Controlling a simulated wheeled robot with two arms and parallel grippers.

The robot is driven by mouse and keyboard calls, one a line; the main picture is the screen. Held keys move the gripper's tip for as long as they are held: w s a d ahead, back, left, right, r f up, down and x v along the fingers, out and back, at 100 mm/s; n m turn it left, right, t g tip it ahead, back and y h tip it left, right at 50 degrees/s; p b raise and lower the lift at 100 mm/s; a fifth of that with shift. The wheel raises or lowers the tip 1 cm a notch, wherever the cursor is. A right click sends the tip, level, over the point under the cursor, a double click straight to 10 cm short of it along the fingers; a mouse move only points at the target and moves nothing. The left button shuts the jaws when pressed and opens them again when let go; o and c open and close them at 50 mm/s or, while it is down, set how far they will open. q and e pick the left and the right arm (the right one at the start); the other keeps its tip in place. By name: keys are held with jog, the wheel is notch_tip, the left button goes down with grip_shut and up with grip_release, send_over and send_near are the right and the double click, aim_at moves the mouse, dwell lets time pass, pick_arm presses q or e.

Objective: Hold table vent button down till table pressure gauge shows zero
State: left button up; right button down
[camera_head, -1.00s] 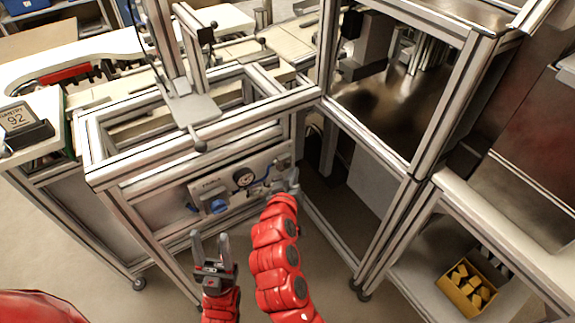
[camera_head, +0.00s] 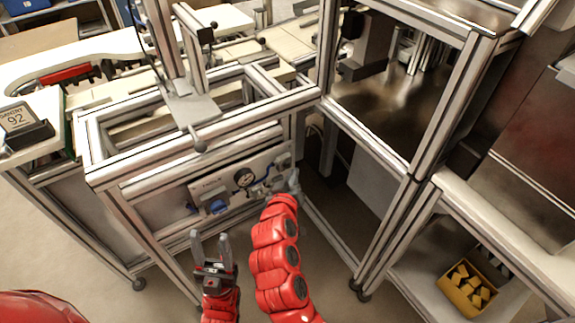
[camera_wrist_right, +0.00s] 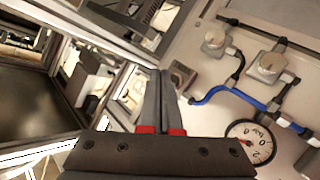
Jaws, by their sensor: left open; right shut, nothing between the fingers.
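The pressure gauge (camera_head: 243,177) is a round dial on the grey front panel (camera_head: 210,186) under the table frame. In the right wrist view the gauge (camera_wrist_right: 252,142) has a white face marked "bar"; its needle is too small to read surely. My right gripper (camera_head: 293,178) is at the panel's right end. In its wrist view the shut, empty fingers (camera_wrist_right: 160,74) point at the panel beside a small grey block with a round centre (camera_wrist_right: 182,76). I cannot tell whether this is the vent button or whether they touch it. My left gripper (camera_head: 211,236) is open and empty, in front of the panel.
Blue and black air tubes (camera_wrist_right: 243,97) and round metal fittings (camera_wrist_right: 270,66) sit near the gauge. A tall metal-framed cabinet (camera_head: 408,190) stands right of the table. A yellow bin (camera_head: 452,295) is on a low shelf at right. Open floor lies below the panel.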

dwell(0.7)
jog(key=shift+w+a+b, duration=0.25)
jog(key=shift+w+b, duration=0.05)
jog(key=shift+w, duration=0.05)
jog(key=shift+w+a, duration=0.2)
jog(key=shift+w, duration=0.1)
dwell(0.6)
jog(key=shift+s, duration=0.1)
dwell(2.7)
jog(key=shift+s+d, duration=0.45)
jog(key=shift+s, duration=0.1)
jog(key=s+d, duration=0.1)
jog(key=s, duration=0.1)
jog(key=s+d, duration=0.2)
dwell(0.5)
dwell(0.3)
